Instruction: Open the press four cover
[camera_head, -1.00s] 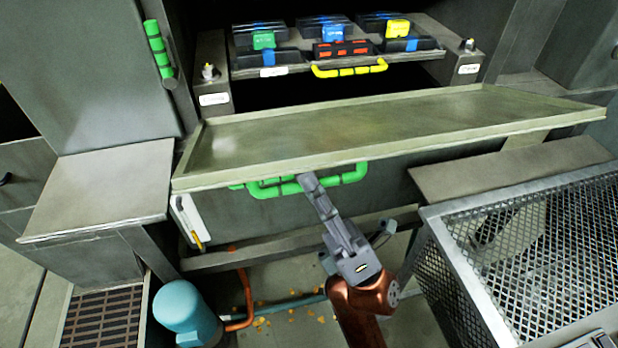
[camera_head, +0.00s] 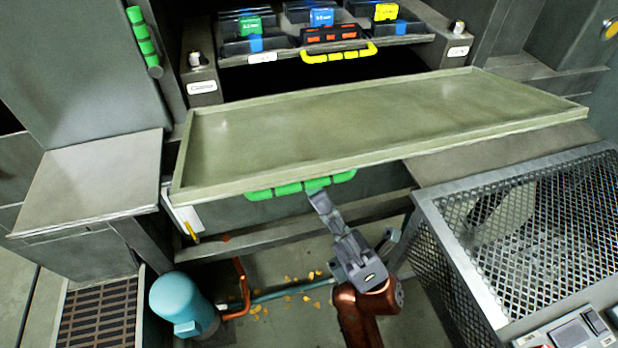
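The press cover (camera_head: 330,130) is a wide, shallow greenish-grey panel with a raised rim. It extends outward below the dark press opening, its inner face turned up. A green segmented handle (camera_head: 287,189) sits below the cover's front edge, partly hidden by that edge. My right gripper (camera_head: 319,199) is at the lower side of the handle, right of its middle, with its fingertips close to or touching it. The fingers look close together, but whether they are shut on the handle cannot be told. My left gripper is not in view.
A shelf with several dark boxes and a yellow handle (camera_head: 338,52) is above the cover. A metal mesh cage (camera_head: 450,250) stands at the right, close to my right arm. A teal motor (camera_head: 183,305) and orange pipe are at lower left. A grey ledge (camera_head: 90,185) is at left.

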